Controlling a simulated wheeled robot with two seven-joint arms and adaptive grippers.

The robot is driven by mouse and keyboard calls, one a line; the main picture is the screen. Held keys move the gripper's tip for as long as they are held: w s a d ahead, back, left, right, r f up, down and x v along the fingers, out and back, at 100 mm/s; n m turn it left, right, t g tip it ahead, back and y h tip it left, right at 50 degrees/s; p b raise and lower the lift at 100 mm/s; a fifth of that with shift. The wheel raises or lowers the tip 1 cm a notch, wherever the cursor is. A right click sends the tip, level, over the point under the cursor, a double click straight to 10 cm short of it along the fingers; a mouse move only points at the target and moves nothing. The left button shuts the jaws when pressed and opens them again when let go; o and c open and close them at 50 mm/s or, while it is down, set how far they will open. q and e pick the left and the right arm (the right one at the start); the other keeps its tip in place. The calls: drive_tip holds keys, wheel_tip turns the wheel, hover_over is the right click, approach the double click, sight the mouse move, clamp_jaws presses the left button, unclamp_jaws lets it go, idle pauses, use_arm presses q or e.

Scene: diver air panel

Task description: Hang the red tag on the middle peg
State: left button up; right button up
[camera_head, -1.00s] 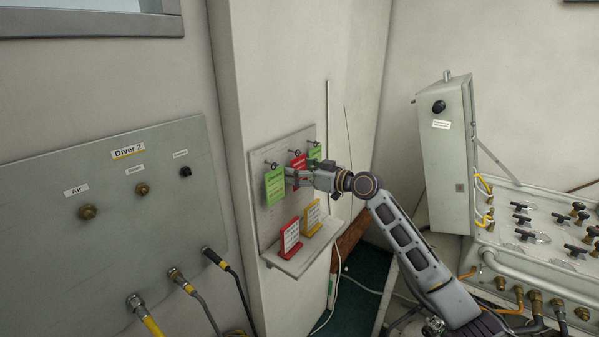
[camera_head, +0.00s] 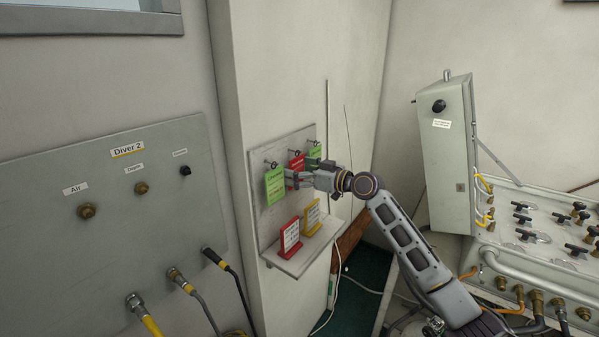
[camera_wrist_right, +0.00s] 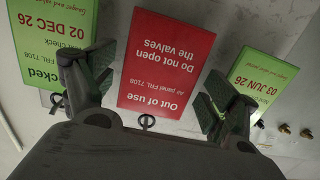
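The red tag (camera_head: 296,165) is at the middle peg (camera_head: 297,153) of the grey peg board, between two green tags. In the right wrist view the red tag (camera_wrist_right: 166,62) appears upside down and flat to the board, with its top edge at the peg's ring (camera_wrist_right: 147,122); it appears to hang there. My right gripper (camera_head: 291,180) is in front of the board, partly covering the red tag in the head view. In the wrist view my right gripper (camera_wrist_right: 155,90) has its fingers spread wide, one on each side of the red tag, with gaps. My left gripper is out of view.
A green tag (camera_head: 274,186) hangs on the left peg and another green tag (camera_head: 314,155) on the right, both close to my fingers. A red stand (camera_head: 290,238) and a yellow stand (camera_head: 312,217) with cards are on the shelf (camera_head: 292,264) below.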

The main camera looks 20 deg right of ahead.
drive_tip(key=v, duration=1.2)
idle(0.9)
drive_tip(key=shift+f, duration=0.1)
idle(0.4)
